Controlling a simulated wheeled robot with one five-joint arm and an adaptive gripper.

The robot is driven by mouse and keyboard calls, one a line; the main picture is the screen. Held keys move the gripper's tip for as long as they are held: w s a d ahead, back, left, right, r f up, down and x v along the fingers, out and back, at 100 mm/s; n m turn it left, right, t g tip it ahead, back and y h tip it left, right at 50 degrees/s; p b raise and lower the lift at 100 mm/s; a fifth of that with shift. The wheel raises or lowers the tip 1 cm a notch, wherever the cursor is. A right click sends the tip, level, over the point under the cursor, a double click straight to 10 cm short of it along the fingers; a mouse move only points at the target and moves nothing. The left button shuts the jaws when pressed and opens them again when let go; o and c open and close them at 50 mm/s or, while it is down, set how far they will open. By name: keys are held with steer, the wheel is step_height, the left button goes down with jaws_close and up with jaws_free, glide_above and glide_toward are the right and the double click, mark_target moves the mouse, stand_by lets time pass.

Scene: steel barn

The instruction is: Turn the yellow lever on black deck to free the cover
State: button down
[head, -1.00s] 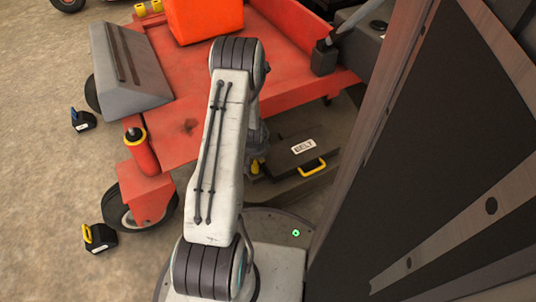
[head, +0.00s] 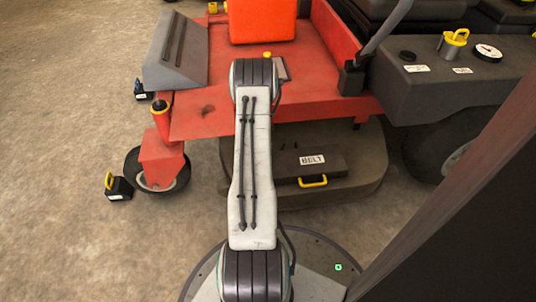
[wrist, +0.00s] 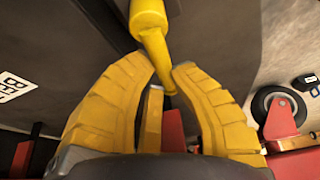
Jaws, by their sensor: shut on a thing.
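The yellow lever (wrist: 152,38) shows in the wrist view, running down from the top edge between the fingers. My gripper (wrist: 165,80) is shut on it, with yellow ribbed fingers on both sides. In the head view my arm hides the gripper and the lever. The black deck (head: 366,158) lies under the red mower. On it is the dark cover (head: 282,165) with a white BELT label and a yellow handle (head: 312,181). The cover lies flat on the deck. In the wrist view the label (wrist: 14,86) shows at the left edge.
The red mower body (head: 205,115) stands above the deck, with a front wheel (head: 160,172) at left. A dark post (head: 455,215) rises close on the right. A small black box with a yellow handle (head: 118,187) sits on the floor. The floor at left is mostly clear.

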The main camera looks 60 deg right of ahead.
steer(key=shift+w, duration=0.2)
steer(key=c, duration=1)
jaws_free()
steer(key=shift+s, duration=0.1)
steer(key=shift+v, duration=6)
